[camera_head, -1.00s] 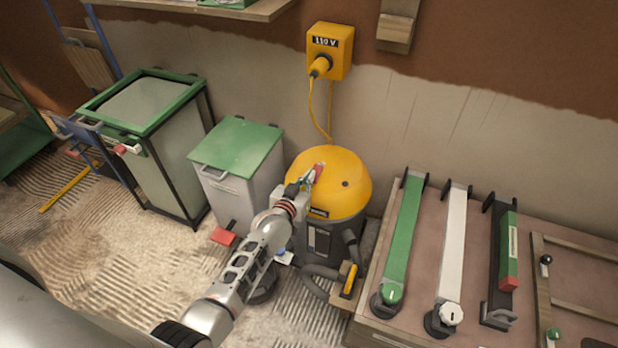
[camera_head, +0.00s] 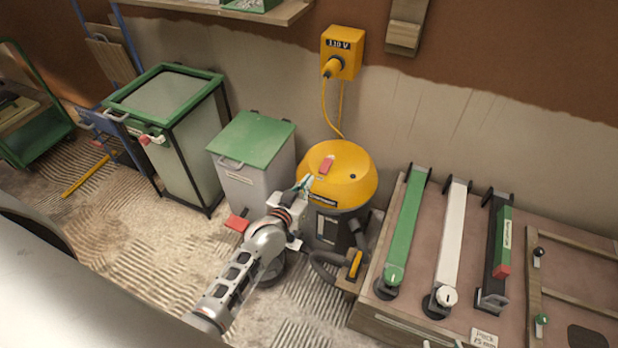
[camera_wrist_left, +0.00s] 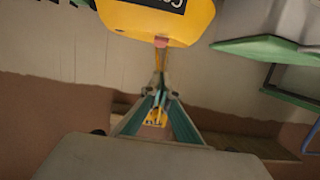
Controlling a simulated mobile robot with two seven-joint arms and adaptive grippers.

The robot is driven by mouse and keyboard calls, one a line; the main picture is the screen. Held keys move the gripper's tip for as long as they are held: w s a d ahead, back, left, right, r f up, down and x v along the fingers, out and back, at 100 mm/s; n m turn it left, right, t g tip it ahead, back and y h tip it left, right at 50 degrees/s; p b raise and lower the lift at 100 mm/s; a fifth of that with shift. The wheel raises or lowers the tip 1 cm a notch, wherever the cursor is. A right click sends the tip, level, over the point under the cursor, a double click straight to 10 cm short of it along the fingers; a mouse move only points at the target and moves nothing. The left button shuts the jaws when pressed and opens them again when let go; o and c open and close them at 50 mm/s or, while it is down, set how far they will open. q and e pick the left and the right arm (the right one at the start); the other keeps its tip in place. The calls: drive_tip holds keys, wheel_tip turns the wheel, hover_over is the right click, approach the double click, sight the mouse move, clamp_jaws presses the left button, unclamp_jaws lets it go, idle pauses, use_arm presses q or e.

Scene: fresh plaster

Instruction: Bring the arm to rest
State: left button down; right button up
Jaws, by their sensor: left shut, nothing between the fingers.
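My left arm comes in from the lower left of the head view. Its gripper (camera_head: 303,186) is at the near left edge of the yellow lid of a vacuum (camera_head: 340,172), below a red switch (camera_head: 327,164) on that lid. In the left wrist view the gripper's fingertips (camera_wrist_left: 159,84) meet, with nothing between them. The yellow vacuum top (camera_wrist_left: 160,18) is beyond the tips, and its red piece (camera_wrist_left: 160,42) shows just past them. I cannot tell from these views whether the gripper touches the lid. My right gripper does not show.
A yellow 110 V socket box (camera_head: 342,52) on the wall has a plugged cable. A green-lidded bin (camera_head: 252,140) and a green-framed bin (camera_head: 165,96) stand left. A low bench (camera_head: 405,312) with levers stands right. Ridged floor (camera_head: 150,240) is open at lower left.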

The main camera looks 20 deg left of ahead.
drive_tip(key=shift+f, duration=0.1)
idle(0.3)
use_arm(q)
drive_tip(key=s+d+m+g+h+p, duration=0.1)
drive_tip(key=s+d+m+g+p, duration=0.1)
drive_tip(key=s, duration=1.4)
drive_tip(key=s+d+m+g+h+p, duration=0.1)
drive_tip(key=s+p, duration=0.3)
drive_tip(key=s, duration=1.2)
drive_tip(key=shift+d+r+m+g, duration=0.25)
drive_tip(key=shift+d+m+g, duration=0.3)
drive_tip(key=shift+g, duration=0.25)
use_arm(e)
drive_tip(key=r, duration=0.1)
drive_tip(key=a+r, duration=0.1)
drive_tip(key=r, duration=0.2)
drive_tip(key=shift+s+a, duration=0.2)
drive_tip(key=shift+s, duration=0.2)
drive_tip(key=shift+w+r, duration=0.2)
drive_tip(key=shift+r, duration=0.2)
